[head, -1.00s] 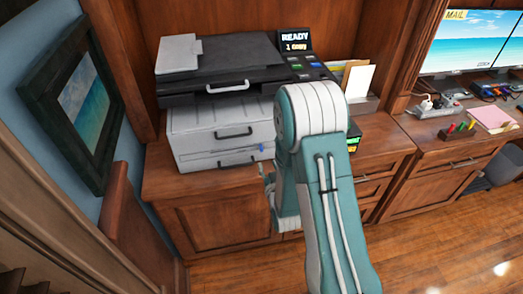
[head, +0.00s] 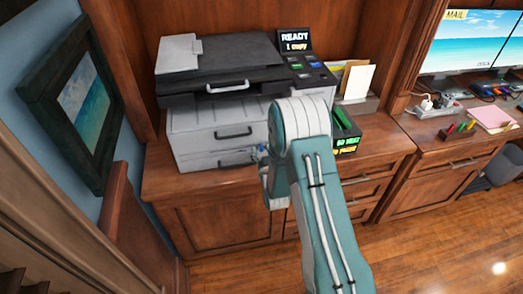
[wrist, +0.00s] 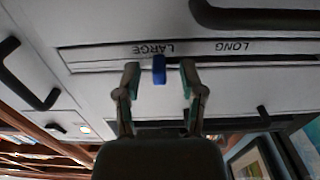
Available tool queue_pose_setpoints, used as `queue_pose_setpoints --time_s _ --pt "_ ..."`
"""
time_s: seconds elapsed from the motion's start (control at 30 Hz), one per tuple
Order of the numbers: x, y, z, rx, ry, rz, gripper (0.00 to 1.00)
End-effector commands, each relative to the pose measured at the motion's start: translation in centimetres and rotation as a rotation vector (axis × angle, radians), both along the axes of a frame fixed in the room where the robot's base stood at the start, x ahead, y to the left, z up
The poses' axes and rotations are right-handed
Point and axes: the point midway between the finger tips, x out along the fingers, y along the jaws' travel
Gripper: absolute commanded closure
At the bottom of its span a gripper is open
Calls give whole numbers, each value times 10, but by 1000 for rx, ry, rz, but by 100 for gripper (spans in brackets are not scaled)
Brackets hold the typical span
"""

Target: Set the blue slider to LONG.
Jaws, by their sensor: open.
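The blue slider (wrist: 159,69) sits in a slot on the pale front of the printer, beneath the LARGE label (wrist: 153,49) in the upside-down wrist view. The LONG label (wrist: 233,46) is farther right along the same slot in that view. My gripper (wrist: 160,72) is open, with one finger on each side of the slider. A small gap seems to show on each side; contact is hard to tell. In the head view the printer (head: 215,128) stands on the wooden cabinet, and my arm largely hides the gripper in front of its lower right.
Drawer handles (head: 233,132) stick out from the printer front. A black box with green contents (head: 345,128) stands right of the printer. A framed picture (head: 75,100) hangs on the left wall. The floor in front of the cabinet is clear.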

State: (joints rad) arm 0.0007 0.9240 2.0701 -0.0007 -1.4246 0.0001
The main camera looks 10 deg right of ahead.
Motion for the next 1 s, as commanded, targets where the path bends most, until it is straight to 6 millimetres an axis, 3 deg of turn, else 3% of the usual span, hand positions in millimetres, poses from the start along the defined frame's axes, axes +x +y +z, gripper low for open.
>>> queue_pose_setpoints --time_s 0.3,0.33,0.43,0.7,1.0 --pt "4 0 0 0 1 0 49" --pt "4 0 0 0 1 0 57" --pt "4 0 0 0 1 0 100" --pt "4 3 0 0 1 1 100" --pt "5 47 0 0 0 5 100"
